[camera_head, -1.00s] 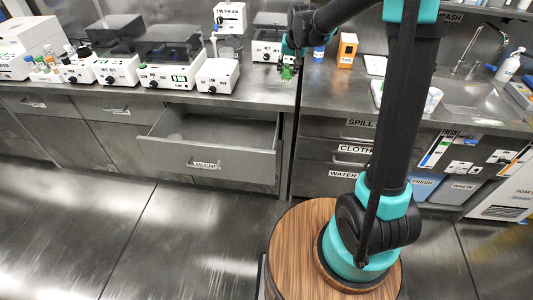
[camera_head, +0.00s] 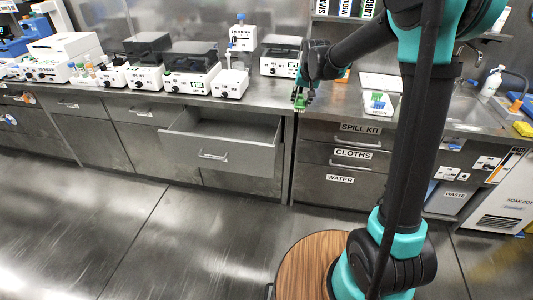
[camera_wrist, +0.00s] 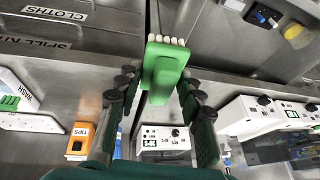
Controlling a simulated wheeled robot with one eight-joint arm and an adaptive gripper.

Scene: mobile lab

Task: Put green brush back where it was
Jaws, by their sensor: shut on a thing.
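The green brush (camera_wrist: 163,68) has a green body and a row of pale bristles. It is between the fingers of my gripper (camera_wrist: 153,92) in the wrist view, with the bristles pointing away from the palm. My gripper is shut on it. In the head view my gripper (camera_head: 303,94) is at the counter's front edge, with the green brush (camera_head: 299,101) hanging from it, right of the open drawer (camera_head: 222,154). The fingers partly hide the brush there.
White instruments (camera_head: 187,80) line the counter at the left. The drawer juts out below it. A white tray (camera_head: 378,104) with blue and green items lies to the right. An orange tips box (camera_wrist: 78,138) shows in the wrist view.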

